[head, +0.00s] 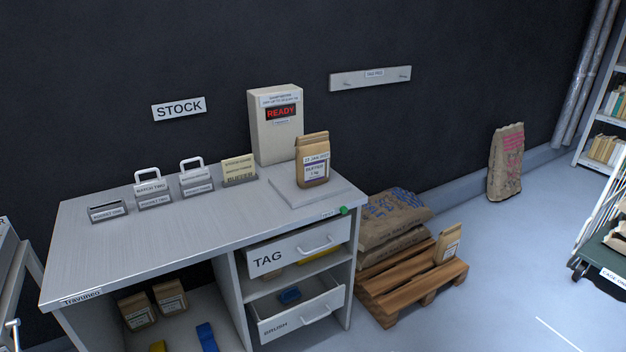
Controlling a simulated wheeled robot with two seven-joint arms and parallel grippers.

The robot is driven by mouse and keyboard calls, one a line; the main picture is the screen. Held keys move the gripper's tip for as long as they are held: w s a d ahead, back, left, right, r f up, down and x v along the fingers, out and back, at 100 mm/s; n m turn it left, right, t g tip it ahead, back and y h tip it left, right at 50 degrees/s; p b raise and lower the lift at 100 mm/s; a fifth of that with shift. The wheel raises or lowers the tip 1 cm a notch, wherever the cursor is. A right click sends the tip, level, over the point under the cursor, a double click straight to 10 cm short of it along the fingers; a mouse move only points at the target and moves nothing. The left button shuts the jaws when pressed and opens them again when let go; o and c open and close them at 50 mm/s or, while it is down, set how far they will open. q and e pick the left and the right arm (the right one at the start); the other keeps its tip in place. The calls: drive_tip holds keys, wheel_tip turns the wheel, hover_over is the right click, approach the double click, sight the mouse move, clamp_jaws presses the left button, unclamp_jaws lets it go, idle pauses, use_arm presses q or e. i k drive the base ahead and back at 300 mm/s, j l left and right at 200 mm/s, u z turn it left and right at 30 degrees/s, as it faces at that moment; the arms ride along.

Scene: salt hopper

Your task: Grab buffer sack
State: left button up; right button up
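A small brown paper sack (313,162) with a white label that appears to read "BUFFER 1 kg" stands upright on a flat grey weighing plate (340,191) at the right end of the workbench (130,241). A similar small sack (448,244) stands on the wooden pallet (412,291) right of the bench; its label is too small to read. Two more small sacks (138,311) (169,298) sit on the shelf under the bench. Neither of my grippers is in view.
A box with a red READY display (280,112) stands behind the plate. Card holders (152,189) line the bench's back. The TAG drawer (297,250) and BRUSH drawer (298,316) stick out. Large sacks (393,217) lie on the pallet. The bench's left front is clear.

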sight(313, 154)
drive_tip(key=i+l+u, duration=0.3)
drive_tip(key=i+l, duration=0.2)
drive_tip(key=i+l+u, duration=0.15)
drive_tip(key=l, duration=0.25)
drive_tip(key=i+l+u, duration=0.1)
drive_tip(key=i+l, duration=0.15)
drive_tip(key=i+l+u, duration=0.15)
drive_tip(key=l, duration=0.3)
drive_tip(key=i+l+u, duration=0.15)
drive_tip(key=l, duration=0.25)
drive_tip(key=i+l+u, duration=0.15)
drive_tip(key=l, duration=0.25)
drive_tip(key=i, duration=0.05)
